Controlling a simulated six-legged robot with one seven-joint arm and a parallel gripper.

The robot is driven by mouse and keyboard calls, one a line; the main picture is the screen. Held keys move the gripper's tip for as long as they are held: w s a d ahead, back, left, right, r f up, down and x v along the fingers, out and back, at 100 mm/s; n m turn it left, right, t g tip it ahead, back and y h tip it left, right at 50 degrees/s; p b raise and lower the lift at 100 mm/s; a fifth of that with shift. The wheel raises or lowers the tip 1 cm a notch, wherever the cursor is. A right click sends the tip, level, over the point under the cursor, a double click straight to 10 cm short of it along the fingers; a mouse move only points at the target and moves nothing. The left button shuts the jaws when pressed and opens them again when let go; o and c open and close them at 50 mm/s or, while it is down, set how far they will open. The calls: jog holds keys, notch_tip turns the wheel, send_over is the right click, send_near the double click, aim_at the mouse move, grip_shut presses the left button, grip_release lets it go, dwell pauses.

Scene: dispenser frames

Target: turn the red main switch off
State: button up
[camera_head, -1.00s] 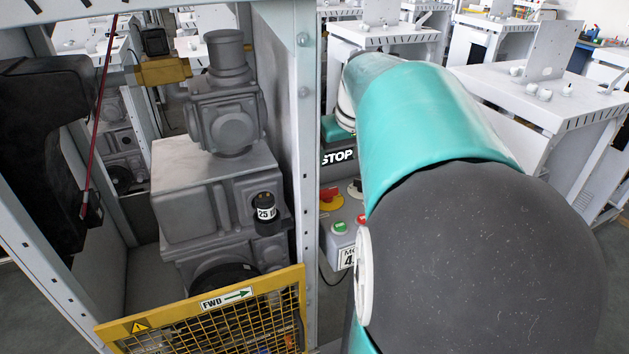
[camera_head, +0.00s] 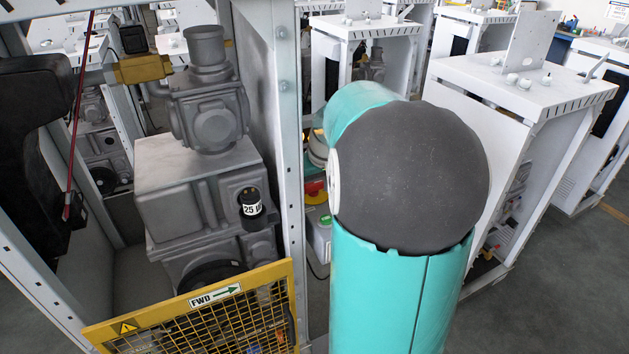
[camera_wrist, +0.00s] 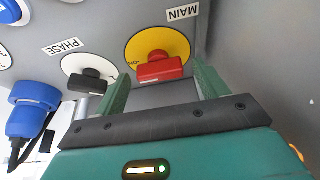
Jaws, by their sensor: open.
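The red main switch (camera_wrist: 160,68) is a red knob on a round yellow plate (camera_wrist: 140,42), beside an upside-down MAIN label (camera_wrist: 182,12) in the wrist view. A small ON mark shows on the plate's left. My gripper (camera_wrist: 162,84) has its two green fingers apart, one to each side of the red knob and slightly nearer the camera. Whether they touch the knob cannot be told; a gap shows on both sides. In the head view only a bit of the red switch (camera_head: 314,188) shows beside my arm, which hides most of the panel and my gripper.
A black PHASE knob (camera_wrist: 88,80) on a white plate sits left of the main switch. A blue plug (camera_wrist: 30,105) is further left. In the head view, a metal frame post (camera_head: 288,150) and a yellow mesh guard (camera_head: 215,320) stand left of my arm.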

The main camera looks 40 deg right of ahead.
jog(key=shift+c, duration=0.2)
jog(key=c, duration=0.9)
jog(key=shift+c, duration=0.2)
